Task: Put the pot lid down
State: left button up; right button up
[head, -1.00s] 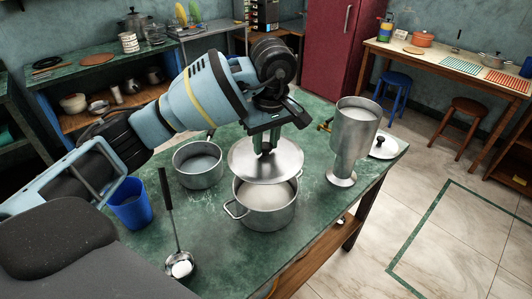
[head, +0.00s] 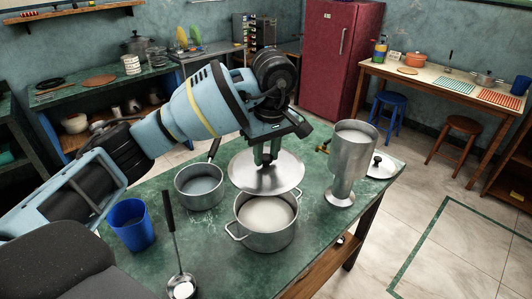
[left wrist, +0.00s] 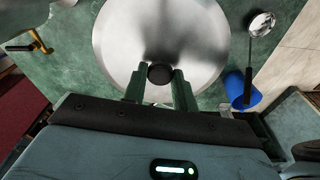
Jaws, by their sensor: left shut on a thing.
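The silver pot lid (head: 285,172) hangs roughly level behind the open steel pot (head: 265,237), its near edge overlapping the back of the pot's rim in the head view. My left gripper (head: 266,158) is shut on the lid's black knob from above. In the left wrist view the lid (left wrist: 120,40) fills the upper middle, with the knob between the fingers of the gripper (left wrist: 160,78). The pot's pale contents show. The lid's height above the table is hard to tell. My right gripper is not in view.
A saucepan (head: 200,200) stands left of the lid, a tall steel vessel (head: 352,155) right. A blue cup (head: 131,232) and a ladle (head: 174,240) are at the front left. Another lid (head: 380,172) lies at the table's right edge. Green tabletop (head: 225,255) is bare near the front.

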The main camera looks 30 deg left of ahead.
pick_arm(q)
jog(key=shift+d, duration=0.1)
jog(key=s+d+f+m, duration=0.5)
jog(key=s+d+m, duration=0.1)
jog(key=d, duration=0.3)
jog(key=s+d+f+m+h, duration=0.1)
jog(key=s+d+f+m, duration=0.4)
jog(key=s+d, duration=0.4)
jog(key=shift+s+d+f+m+t, duration=0.2)
jog(key=shift+m+t, duration=0.1)
jog(key=shift+m, duration=0.2)
